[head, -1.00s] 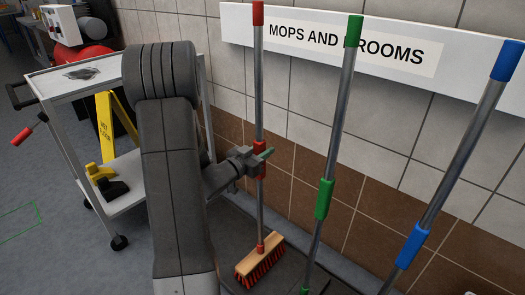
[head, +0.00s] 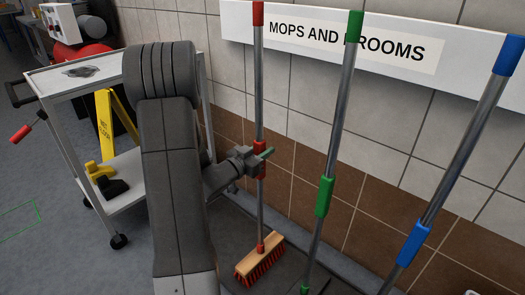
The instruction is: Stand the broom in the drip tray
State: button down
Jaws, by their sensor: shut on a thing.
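The broom (head: 259,100) has a metal handle with a red top cap, a red grip sleeve and a wooden head with red and dark bristles (head: 260,259). It stands nearly upright, close to the tiled wall. My gripper (head: 264,156) is shut on the broom at its red sleeve, about halfway up. The drip tray (head: 228,226) is the dark, low tray along the wall. The broom head shows over the tray area; whether the bristles touch it I cannot tell. My arm hides part of the tray's left side.
A green-capped handle (head: 340,105) and a blue-capped handle (head: 460,155) lean to the right of the broom. A white sign board (head: 470,70) runs along the wall behind. A cart (head: 75,73) with a yellow floor sign (head: 104,120) stands at left. Floor at lower left is clear.

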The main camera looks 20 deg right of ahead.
jog(key=c, duration=1)
grip_release()
jog(key=p+v, duration=0.2)
jog(key=v, duration=1.2)
jog(key=shift+d+p, duration=0.1)
jog(key=shift+p, duration=0.25)
jog(key=b+x, duration=0.2)
jog(key=x, duration=1.1)
jog(key=shift+w+d+b, duration=0.2)
jog(key=shift+d+b, duration=0.15)
jog(key=shift+b, duration=0.05)
jog(key=shift+r, duration=0.2)
jog(key=shift+f, duration=0.1)
